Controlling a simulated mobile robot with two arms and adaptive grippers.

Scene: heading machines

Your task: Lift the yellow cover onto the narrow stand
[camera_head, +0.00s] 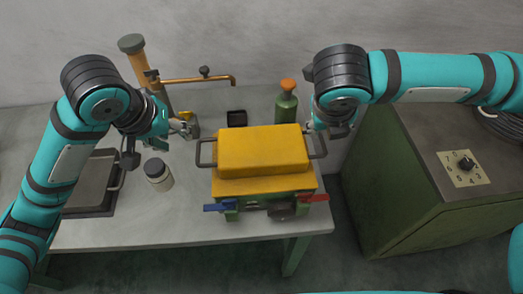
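The yellow cover (262,152) is a box-like lid with a dark bar handle on its left side (205,151) and another on its right (318,141). It sits on a green base (275,205) with a blue lever and a red lever at its front. I cannot tell whether this base is the narrow stand. My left gripper (186,128) looks open and empty, up and left of the left handle, apart from it. My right gripper (311,127) is close to the right handle; its fingers are mostly hidden, and contact is unclear.
An orange pipe (195,80) rises at the back. A green cabinet (450,170) stands right. The table's front is clear.

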